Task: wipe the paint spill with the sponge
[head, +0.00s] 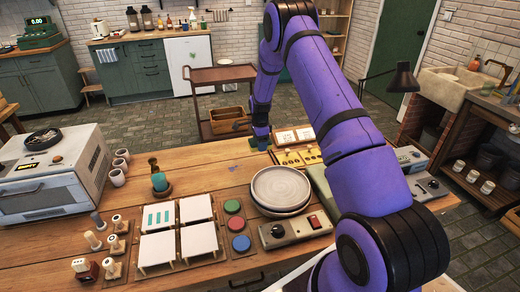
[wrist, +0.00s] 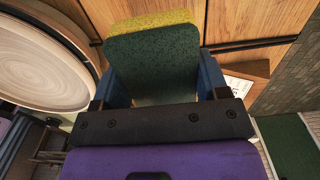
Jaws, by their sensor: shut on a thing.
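My gripper (head: 261,137) is at the far edge of the wooden table (head: 205,160), near its middle. In the wrist view its two blue fingers are shut on a sponge (wrist: 152,52). The sponge has a dark green face and a yellow layer behind it. In the head view the sponge is small and mostly lost beside the fingers. I cannot tell whether it touches the tabletop.
Stacked plates (head: 281,187) stand just in front of my gripper. A kiln-like box (head: 45,190) stands left. Bare wood lies left of my gripper.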

